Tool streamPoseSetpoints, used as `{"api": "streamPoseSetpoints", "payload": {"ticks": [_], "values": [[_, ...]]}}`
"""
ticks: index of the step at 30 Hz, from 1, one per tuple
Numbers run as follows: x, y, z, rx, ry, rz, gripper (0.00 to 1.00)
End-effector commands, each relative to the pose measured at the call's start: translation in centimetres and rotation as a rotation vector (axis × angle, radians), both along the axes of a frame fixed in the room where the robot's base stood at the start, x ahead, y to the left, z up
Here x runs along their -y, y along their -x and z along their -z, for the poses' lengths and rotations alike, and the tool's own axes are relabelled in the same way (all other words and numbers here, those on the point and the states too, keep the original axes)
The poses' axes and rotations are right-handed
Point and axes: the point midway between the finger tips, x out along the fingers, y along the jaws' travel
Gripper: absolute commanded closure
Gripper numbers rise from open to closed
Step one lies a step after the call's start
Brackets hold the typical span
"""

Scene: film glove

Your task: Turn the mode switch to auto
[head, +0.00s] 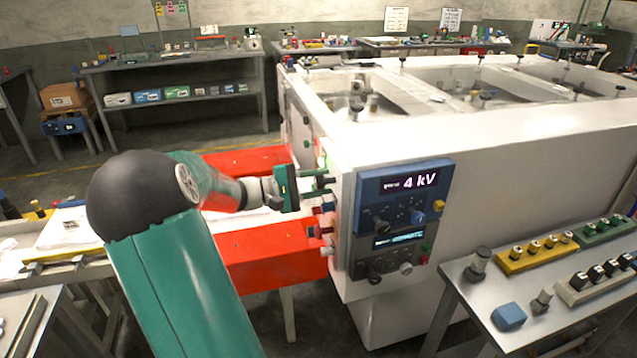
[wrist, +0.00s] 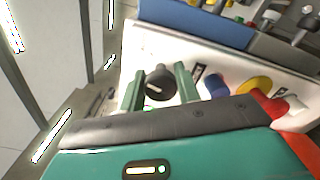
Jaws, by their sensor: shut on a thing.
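The mode switch appears to be the black round knob with a white pointer mark (wrist: 160,86) on the white panel in the wrist view. My gripper (wrist: 160,88) has one green finger on each side of this knob and is shut on it.
A blue control box (head: 400,197) reading 4 kV is on the machine's front. Red beams (head: 262,255) flank my arm. A metal table (head: 475,308) stands at right.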

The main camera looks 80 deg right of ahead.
Motion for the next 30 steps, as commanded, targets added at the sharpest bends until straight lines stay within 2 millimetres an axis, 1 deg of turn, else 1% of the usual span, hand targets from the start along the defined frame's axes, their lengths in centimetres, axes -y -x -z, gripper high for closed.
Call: {"api": "streamPoseSetpoints", "payload": {"ticks": [6, 15, 21, 30], "values": [[-0.06, -0.18, 0.08, 0.099, 0.168, -0.004, 0.90], [-0.07, -0.12, 0.16, 0.204, 0.345, -0.001, 0.90], [-0.06, -0.16, 0.20, 0.242, 0.408, -0.003, 0.90], [-0.05, -0.13, 0.18, 0.259, 0.434, -0.003, 0.90]]}}
